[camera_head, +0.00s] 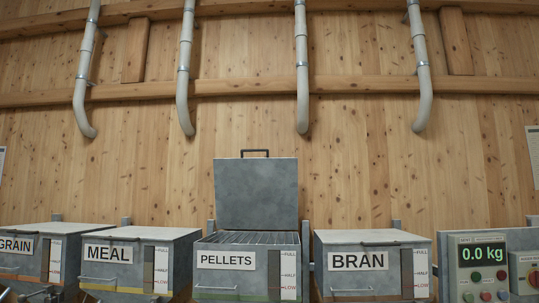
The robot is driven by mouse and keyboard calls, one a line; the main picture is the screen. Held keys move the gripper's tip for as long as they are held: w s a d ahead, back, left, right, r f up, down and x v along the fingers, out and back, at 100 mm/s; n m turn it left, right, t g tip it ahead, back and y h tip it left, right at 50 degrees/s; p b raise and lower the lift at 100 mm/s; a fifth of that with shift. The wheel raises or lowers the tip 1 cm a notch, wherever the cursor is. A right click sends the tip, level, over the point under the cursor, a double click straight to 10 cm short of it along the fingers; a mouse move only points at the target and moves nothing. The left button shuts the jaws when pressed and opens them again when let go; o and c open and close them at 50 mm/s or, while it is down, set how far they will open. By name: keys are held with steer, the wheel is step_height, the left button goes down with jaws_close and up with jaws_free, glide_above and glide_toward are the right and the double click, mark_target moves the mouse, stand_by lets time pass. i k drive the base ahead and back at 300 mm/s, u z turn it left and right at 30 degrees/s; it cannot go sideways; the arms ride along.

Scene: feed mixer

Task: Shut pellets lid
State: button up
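The pellets bin (213,278) is a grey metal box with a white PELLETS label, at the bottom middle of the head view. Its lid (256,195) stands up at the back of the bin, with its dark handle (255,152) at the top. The bin's top is open, and the front wall hides most of what is inside. My gripper is not in view.
The meal bin (140,234) and grain bin (40,228) stand to the left, the bran bin (370,236) to the right, all with lids down. A control box (484,290) reading 0.0 kg is farther right. Pipes (302,80) hang above, clear of the raised lid.

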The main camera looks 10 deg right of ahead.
mark_target(255, 194)
steer(key=z, duration=0.2)
steer(key=k, duration=0.1)
steer(key=u, duration=0.25)
steer(key=i, duration=0.85)
steer(key=z, duration=1.2)
